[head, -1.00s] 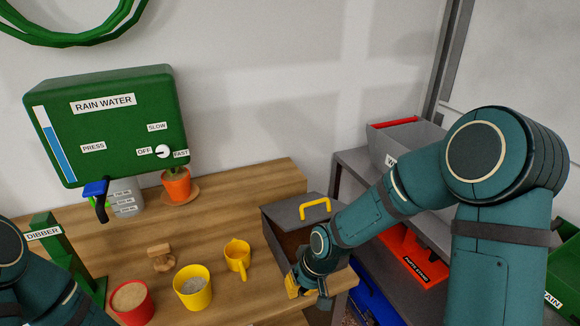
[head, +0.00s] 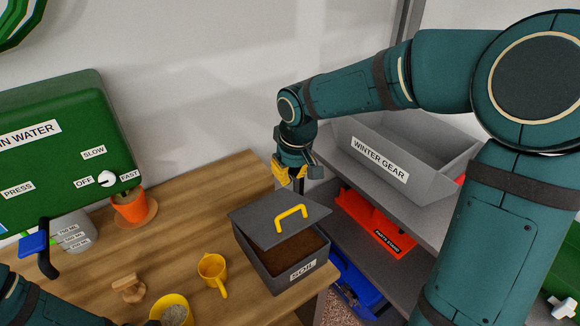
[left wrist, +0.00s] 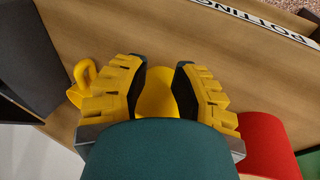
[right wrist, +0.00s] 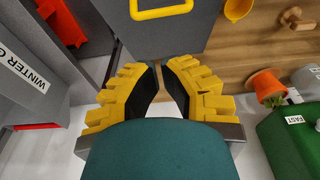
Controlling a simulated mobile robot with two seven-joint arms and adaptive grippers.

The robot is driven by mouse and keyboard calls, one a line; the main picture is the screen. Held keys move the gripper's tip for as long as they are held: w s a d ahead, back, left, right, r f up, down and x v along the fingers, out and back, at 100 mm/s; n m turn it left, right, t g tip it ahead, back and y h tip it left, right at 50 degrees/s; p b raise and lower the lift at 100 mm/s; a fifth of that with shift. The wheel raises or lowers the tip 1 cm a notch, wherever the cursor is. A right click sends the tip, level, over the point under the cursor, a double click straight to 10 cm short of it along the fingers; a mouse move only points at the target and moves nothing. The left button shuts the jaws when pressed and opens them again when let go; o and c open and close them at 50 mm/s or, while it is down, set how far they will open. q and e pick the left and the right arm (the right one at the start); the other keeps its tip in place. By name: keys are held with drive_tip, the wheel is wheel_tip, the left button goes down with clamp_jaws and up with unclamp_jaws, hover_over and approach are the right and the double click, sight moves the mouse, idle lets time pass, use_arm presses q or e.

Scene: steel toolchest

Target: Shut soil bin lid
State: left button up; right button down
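The soil bin (head: 262,262) is a dark grey box labelled SOIL at the bench's right end. Its flat grey lid (head: 262,217) with a yellow handle (head: 291,212) covers the back part, leaving brown soil (head: 297,251) showing at the front. My right gripper (head: 298,186) points down just behind the lid, its fingertips partly hidden; contact cannot be told. In the right wrist view its fingers (right wrist: 161,66) are nearly together with nothing between them, and the lid (right wrist: 150,38) lies ahead.
A yellow jug (head: 211,269), a wooden stamp (head: 128,287) and a yellow pot (head: 172,308) stand left of the bin. A potted plant (head: 133,207) and the green rain water tank (head: 62,140) are further left. The grey winter gear bin (head: 425,165) is on shelving at right.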

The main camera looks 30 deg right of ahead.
use_arm(q)
drive_tip(key=shift+f+b, duration=0.35)
drive_tip(key=shift+f, duration=0.05)
use_arm(e)
hover_over(290, 219)
wheel_tip(290, 219, down, 9)
drive_tip(key=shift+f, duration=0.15)
